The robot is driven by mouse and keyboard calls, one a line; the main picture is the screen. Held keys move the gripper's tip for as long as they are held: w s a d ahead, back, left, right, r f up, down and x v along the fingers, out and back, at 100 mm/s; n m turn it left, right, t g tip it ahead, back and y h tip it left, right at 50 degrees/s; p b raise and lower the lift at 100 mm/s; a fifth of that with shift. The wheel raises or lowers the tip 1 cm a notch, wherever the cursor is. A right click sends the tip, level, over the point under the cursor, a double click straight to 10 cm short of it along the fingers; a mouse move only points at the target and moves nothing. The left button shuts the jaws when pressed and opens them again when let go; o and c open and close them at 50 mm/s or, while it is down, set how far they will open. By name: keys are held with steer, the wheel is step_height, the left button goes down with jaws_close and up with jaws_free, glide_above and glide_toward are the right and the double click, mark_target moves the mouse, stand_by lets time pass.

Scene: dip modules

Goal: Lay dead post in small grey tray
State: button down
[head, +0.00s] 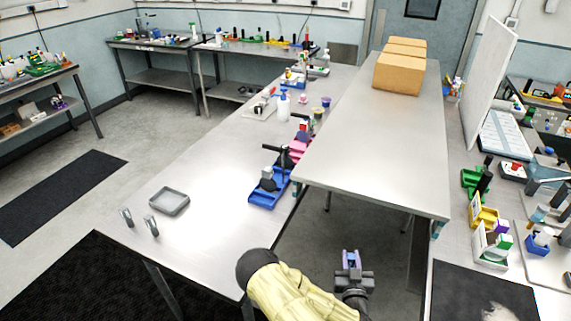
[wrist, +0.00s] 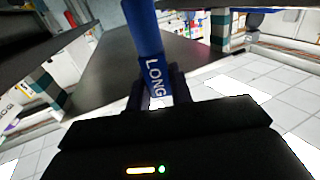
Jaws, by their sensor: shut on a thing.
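The small grey tray (head: 169,214) lies on the left steel table, toward its near left end, and looks empty. My gripper (head: 351,262) is off the right side of that table, over the floor gap between benches, well away from the tray. It is shut on a blue post, whose blue-purple end (head: 350,256) shows in the head view. In the wrist view the blue post (wrist: 148,38) stands up between the fingers (wrist: 158,88) with "LONG" printed on it in white.
Two small grey upright pieces (head: 138,222) stand near the tray at the table's near edge. A blue bin (head: 268,198) with dark parts sits at the table's right edge. A higher steel table (head: 375,150) stands beyond my gripper. Coloured bins (head: 484,215) line the right bench.

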steer(key=shift+w, duration=0.3)
steer(key=shift+s, duration=0.1)
